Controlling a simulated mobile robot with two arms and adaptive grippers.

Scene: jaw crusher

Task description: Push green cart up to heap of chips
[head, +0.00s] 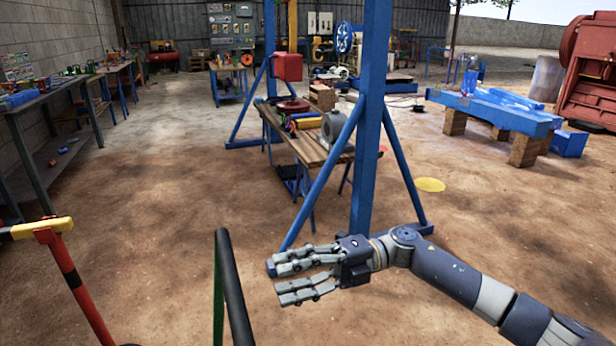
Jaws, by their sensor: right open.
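A green upright tube with a thick black bar beside it (232,290) rises from the bottom edge, left of centre; it looks like part of the green cart, whose body is out of view. My right gripper (281,281) reaches in from the right, its fingers open, empty and pointing left. It appears just right of the black bar, with a gap between them in the picture. My left gripper is not in view. I see no heap of chips that I can make out.
A blue steel frame (369,130) with splayed legs stands ahead, beside a wooden-topped workbench (318,152). A red post with a yellow top (42,228) stands at the left. A long bench (50,97) lines the left wall. Brown ground between (160,190) is clear.

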